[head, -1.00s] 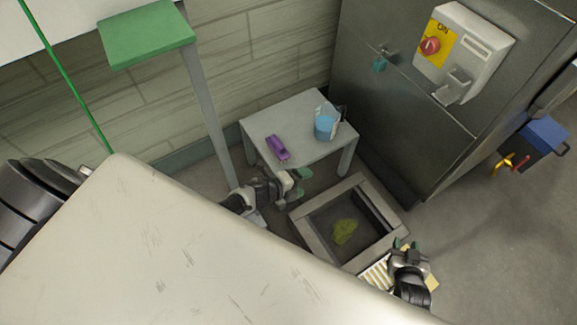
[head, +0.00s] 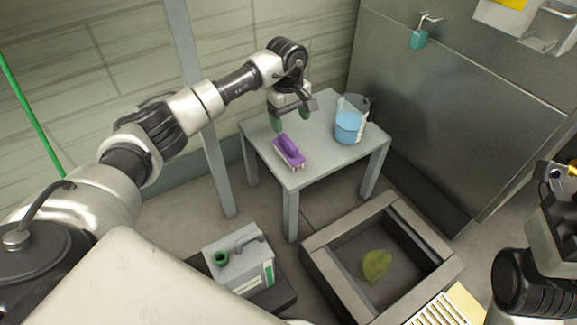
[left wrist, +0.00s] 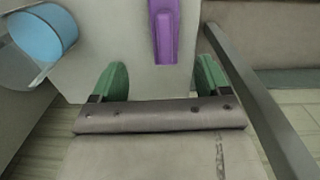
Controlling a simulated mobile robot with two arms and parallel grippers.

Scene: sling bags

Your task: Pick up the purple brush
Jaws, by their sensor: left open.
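The purple brush (head: 289,151) lies on the small grey table (head: 317,172), with its bristles down and its handle on top. It also shows in the left wrist view (left wrist: 164,30), ahead of the fingers and between their lines. My left gripper (head: 291,119) is open and empty above the table, just behind the brush and apart from it. Its green fingertips also show in the left wrist view (left wrist: 158,80). My right arm shows at the right edge of the head view, and its fingertips cannot be made out.
A clear jug with blue liquid (head: 349,122) stands on the table, right of the brush. A grey canister (head: 239,262) stands at front left. A square floor basin (head: 318,263) holds a yellow-green cloth (head: 375,266). A post (head: 206,135) rises left of the table.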

